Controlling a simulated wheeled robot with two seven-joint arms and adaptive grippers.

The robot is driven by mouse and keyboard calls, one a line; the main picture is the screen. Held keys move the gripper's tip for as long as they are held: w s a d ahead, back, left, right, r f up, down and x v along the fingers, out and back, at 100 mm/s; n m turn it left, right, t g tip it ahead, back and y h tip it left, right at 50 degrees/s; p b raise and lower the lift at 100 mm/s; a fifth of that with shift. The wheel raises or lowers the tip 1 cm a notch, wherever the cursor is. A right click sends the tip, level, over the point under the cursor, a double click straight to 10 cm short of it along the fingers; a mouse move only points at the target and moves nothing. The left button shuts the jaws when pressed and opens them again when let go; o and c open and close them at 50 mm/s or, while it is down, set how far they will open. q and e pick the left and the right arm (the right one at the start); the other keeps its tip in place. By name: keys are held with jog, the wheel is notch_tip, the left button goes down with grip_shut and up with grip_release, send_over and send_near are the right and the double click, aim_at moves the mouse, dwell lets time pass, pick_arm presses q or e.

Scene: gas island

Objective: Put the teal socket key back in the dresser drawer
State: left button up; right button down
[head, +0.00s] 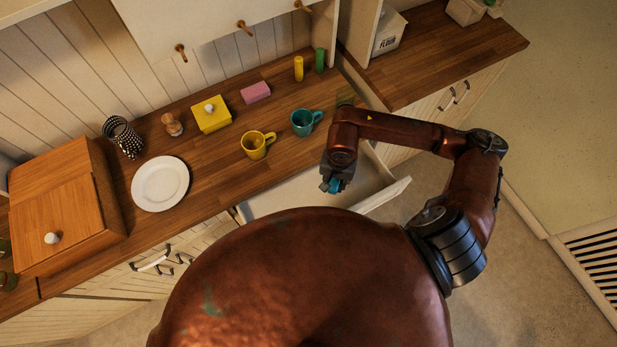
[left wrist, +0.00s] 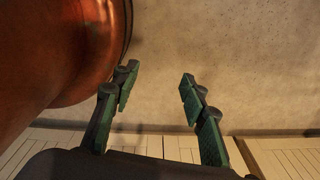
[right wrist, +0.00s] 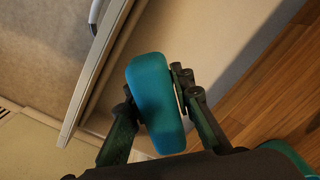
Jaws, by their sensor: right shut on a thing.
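The teal socket key (right wrist: 155,100) is between the fingers of my right gripper (right wrist: 160,105), which is shut on it. In the head view my right gripper (head: 335,182) holds the key (head: 334,186) above the open dresser drawer (head: 284,196). The drawer is pulled out below the counter, and its pale inside shows beside the gripper. In the right wrist view the drawer's front panel (right wrist: 98,75) is to the left of the key. My left gripper (left wrist: 155,95) is open and empty in the left wrist view; the head view does not show it.
On the wooden counter (head: 215,170) stand a teal mug (head: 304,122), a yellow mug (head: 255,146), a white plate (head: 160,183), a yellow box (head: 211,117) and a pink block (head: 255,92). A wooden bread box (head: 60,210) is at left.

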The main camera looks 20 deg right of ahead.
jog(key=shift+s+d+m, duration=0.1)
jog(key=shift+d+m, duration=0.15)
jog(key=shift+m, duration=0.05)
jog(key=w+d+f, duration=0.2)
jog(key=d+f, duration=0.1)
jog(key=w+d+f+p, duration=0.1)
jog(key=w+d+f, duration=0.1)
jog(key=d, duration=0.2)
jog(key=w+d+f+p, duration=0.1)
jog(key=w+d+f, duration=0.1)
jog(key=d+f, duration=0.1)
jog(key=shift+w+d+f, duration=0.1)
jog(key=shift+d+f, duration=0.25)
jog(key=shift+d, duration=0.2)
jog(key=shift+w+d+f, duration=0.15)
jog(key=shift+d+f, duration=0.25)
jog(key=shift+f, duration=0.1)
notch_tip(320, 180, down, 3)
jog(key=shift+r+p, duration=0.1)
jog(key=shift+p, duration=0.4)
pick_arm(q)
jog(key=shift+t, duration=0.3)
jog(key=w+r, duration=0.3)
jog(key=shift+w+r, duration=0.1)
jog(key=shift+w, duration=0.05)
pick_arm(e)
jog(key=shift+f, duration=0.25)
